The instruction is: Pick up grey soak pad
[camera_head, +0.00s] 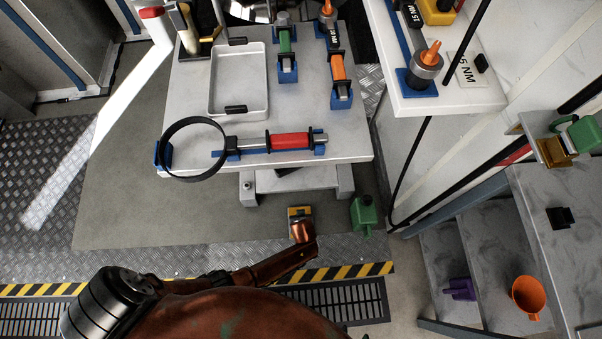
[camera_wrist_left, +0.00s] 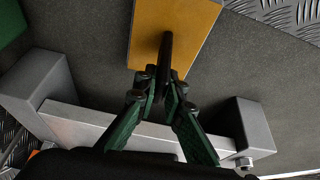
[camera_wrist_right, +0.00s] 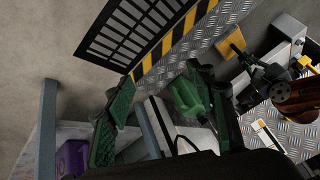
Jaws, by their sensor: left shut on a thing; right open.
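I cannot make out a plainly grey soak pad in any view. My left gripper (camera_wrist_left: 162,88) is shut on the black upright handle (camera_wrist_left: 166,58) of a flat yellow block (camera_wrist_left: 198,22), above the grey floor. This yellow block also shows in the head view (camera_head: 300,211), partly behind my copper-coloured arm, and in the right wrist view (camera_wrist_right: 232,43). Its underside is hidden. My right gripper (camera_wrist_right: 158,82) is open, fingers wide apart and empty. A green bottle-shaped thing (camera_wrist_right: 188,98) shows beyond its fingers; I cannot make out that gripper surely in the head view.
A green bottle (camera_head: 364,213) stands on the floor near the right cabinet (camera_head: 405,165). A purple piece (camera_head: 460,289) and an orange funnel (camera_head: 528,295) lie right.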

